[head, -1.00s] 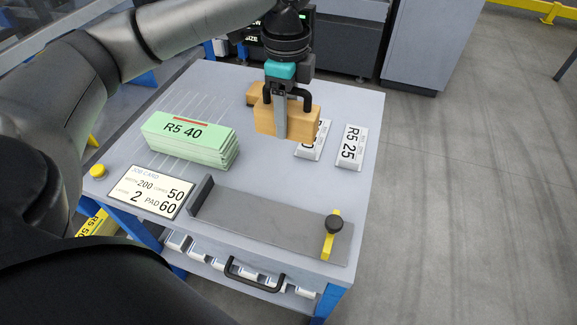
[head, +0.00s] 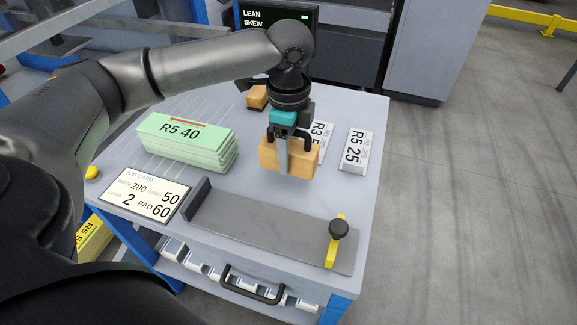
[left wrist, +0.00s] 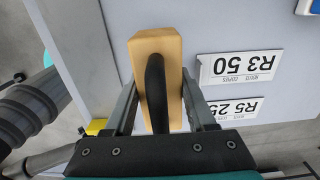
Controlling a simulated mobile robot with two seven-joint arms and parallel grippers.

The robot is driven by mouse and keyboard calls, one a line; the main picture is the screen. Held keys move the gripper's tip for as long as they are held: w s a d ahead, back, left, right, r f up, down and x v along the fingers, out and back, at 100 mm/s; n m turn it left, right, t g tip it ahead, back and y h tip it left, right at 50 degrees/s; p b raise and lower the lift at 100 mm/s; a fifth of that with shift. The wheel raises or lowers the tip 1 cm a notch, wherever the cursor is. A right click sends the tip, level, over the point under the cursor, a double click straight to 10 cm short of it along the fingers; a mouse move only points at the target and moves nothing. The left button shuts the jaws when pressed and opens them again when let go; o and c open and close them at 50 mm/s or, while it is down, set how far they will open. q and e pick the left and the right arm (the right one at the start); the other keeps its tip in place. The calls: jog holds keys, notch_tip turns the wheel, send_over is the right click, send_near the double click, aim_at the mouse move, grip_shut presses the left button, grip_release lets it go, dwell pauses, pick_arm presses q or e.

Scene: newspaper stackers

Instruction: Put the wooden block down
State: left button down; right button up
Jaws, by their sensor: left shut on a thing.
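The wooden block (head: 302,160) is a light orange-brown box with a dark handle. It is in my left gripper (head: 283,170), which points down over the grey table top. The block also shows in the left wrist view (left wrist: 157,50), between the two fingers of my left gripper (left wrist: 160,105), with the black handle (left wrist: 156,90) in front of it. I cannot tell whether the block's underside touches the table. The grey table top (head: 270,205) lies below and around it. My right gripper is not in view.
Green stack R5 40 (head: 185,145) lies left of the block. Labels R3 50 (left wrist: 240,67) and R5 25 (head: 355,152) lie to its right. A smaller wooden piece (head: 257,97) is behind. A job card (head: 145,192) and a grey plate with upright end (head: 265,230) are in front.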

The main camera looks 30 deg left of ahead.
pick_arm(q)
notch_tip(320, 180, down, 3)
jog(key=shift+r+b, duration=0.15)
jog(key=shift+b, duration=0.45)
jog(key=shift+f, duration=0.6)
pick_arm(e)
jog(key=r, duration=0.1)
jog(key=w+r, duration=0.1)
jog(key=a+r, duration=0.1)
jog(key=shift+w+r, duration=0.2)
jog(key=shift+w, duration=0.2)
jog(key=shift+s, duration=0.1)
pick_arm(q)
jog(key=shift+f, duration=0.1)
jog(key=shift+c, duration=1.1)
grip_release()
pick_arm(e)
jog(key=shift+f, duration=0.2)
pick_arm(q)
jog(key=shift+b, duration=0.3)
